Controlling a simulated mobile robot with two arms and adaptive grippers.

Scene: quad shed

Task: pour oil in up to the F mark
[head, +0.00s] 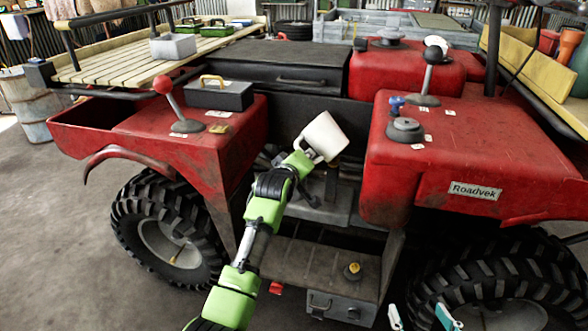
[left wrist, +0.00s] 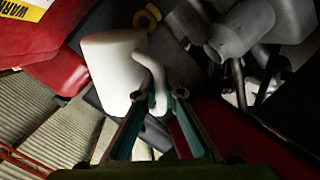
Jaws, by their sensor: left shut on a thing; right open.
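A white jug (head: 324,136) with a handle is held up in the gap between the quad's two red body parts. It tilts in the head view. In the left wrist view the jug (left wrist: 115,68) shows its side and its curved handle (left wrist: 157,80). My left gripper (left wrist: 158,115) is shut on that handle, its teal fingers on either side. My right gripper (head: 420,313) is at the bottom edge of the head view, fingers apart and empty. Oil, the F mark and the jug's contents do not show.
A yellow ring (left wrist: 147,16) shows near the jug in the wrist view. Levers stand on the left and right red bodywork (head: 225,130). A dark case (head: 280,68) lies behind.

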